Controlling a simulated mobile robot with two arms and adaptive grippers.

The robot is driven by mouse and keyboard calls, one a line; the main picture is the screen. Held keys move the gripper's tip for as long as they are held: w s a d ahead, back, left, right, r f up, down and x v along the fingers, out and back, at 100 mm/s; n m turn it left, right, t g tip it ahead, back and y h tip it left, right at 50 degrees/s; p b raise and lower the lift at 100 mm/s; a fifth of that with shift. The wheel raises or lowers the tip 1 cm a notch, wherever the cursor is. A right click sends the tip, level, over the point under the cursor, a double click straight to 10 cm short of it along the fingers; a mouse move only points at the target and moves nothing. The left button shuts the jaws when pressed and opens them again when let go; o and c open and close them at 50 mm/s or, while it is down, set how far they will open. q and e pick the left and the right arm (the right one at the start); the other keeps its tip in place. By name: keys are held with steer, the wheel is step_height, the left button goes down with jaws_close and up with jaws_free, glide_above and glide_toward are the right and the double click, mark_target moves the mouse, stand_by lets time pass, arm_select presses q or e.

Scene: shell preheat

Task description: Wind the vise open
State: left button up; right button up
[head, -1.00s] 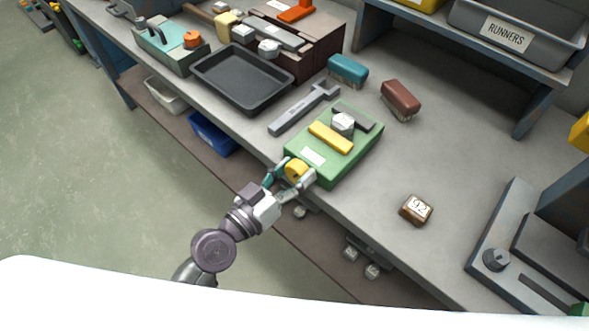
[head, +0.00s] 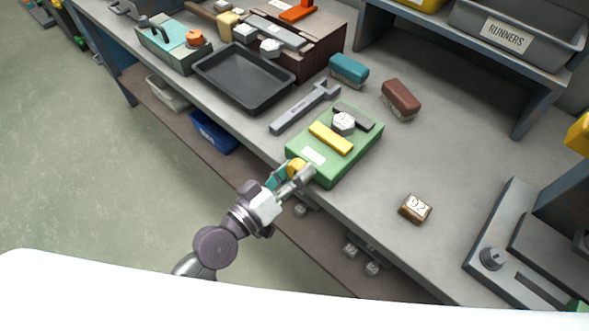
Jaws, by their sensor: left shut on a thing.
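The vise (head: 340,165) is a green block on the bench near its front edge, with a yellow jaw bar (head: 331,138) and a dark grey jaw (head: 354,117) behind it. A pale hexagonal piece (head: 343,123) sits between the two jaws. A round yellow knob (head: 296,167) sticks out of the vise's front. My left gripper (head: 290,179) is shut on the yellow knob, and its fingers hide part of it. My right gripper is not in view.
A grey wrench (head: 305,106) lies left of the vise, with a black tray (head: 243,78) beyond. Teal (head: 349,70) and brown (head: 401,99) brushes lie behind. A block marked 92 (head: 415,209) sits right, near a grey machine (head: 540,250). Bench between is clear.

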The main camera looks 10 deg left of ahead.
arm_select(q)
steer(key=o, duration=1.2)
steer(key=shift+c, duration=0.2)
